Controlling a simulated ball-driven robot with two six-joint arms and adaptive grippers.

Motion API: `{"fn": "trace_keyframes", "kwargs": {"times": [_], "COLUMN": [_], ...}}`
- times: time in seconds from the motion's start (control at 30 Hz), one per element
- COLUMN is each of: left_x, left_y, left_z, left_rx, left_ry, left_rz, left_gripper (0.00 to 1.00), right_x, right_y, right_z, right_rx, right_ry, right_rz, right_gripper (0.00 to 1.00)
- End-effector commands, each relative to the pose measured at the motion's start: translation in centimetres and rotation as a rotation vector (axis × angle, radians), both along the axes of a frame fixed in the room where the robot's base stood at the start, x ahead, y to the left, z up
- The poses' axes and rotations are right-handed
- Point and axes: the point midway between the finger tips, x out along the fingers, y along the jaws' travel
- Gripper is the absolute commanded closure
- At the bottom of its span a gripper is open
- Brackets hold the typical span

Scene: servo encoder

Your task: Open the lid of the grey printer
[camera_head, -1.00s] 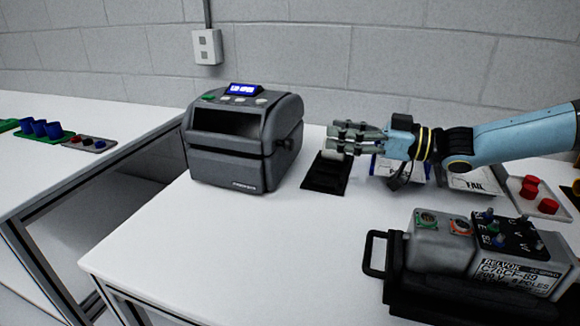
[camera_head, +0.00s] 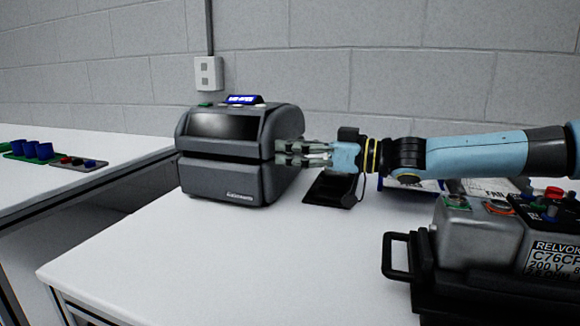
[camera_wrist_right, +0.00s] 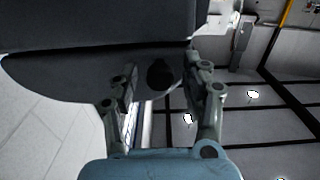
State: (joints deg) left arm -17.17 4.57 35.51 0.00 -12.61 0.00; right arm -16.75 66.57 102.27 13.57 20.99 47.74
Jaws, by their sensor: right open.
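The grey printer (camera_head: 222,183) stands on the white table, its lid (camera_head: 285,125) down and a small blue display on top. My right gripper (camera_head: 280,152) reaches in from the right, level with the printer's right side, where the round knob showed earlier. In the right wrist view the dark printer side (camera_wrist_right: 80,75) fills the upper left. A dark round knob (camera_wrist_right: 160,73) shows there between the open fingers of my right gripper (camera_wrist_right: 162,85). I cannot tell whether the fingers touch it. My left gripper is not in view.
A black tray (camera_head: 330,188) lies right of the printer, partly under my arm. A servo motor (camera_head: 480,235) in a black handled cradle stands at the front right. Blue cups (camera_head: 38,150) sit on the left table. The table front is clear.

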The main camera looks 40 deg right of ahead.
Motion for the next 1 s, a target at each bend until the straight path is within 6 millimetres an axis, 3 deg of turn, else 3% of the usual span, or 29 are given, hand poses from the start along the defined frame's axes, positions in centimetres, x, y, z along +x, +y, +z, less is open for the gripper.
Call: {"fn": "trace_keyframes", "kwargs": {"times": [0.1,0.43,0.8,1.0], "left_x": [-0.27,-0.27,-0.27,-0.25], "left_y": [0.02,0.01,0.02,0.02], "left_z": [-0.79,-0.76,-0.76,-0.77], "left_rx": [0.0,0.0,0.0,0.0], "left_ry": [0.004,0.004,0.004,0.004], "left_rz": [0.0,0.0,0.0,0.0], "left_gripper": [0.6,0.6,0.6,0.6], "right_x": [0.47,0.58,0.56,0.56], "right_y": [0.22,0.29,0.28,0.28], "right_z": [-0.1,0.13,0.09,0.07], "right_rx": [0.0,0.0,0.0,0.0], "right_ry": [-0.001,-0.001,-0.001,-0.001], "right_rz": [0.0,-0.001,-0.001,-0.001], "right_gripper": [0.52,0.54,1.0,1.0]}}
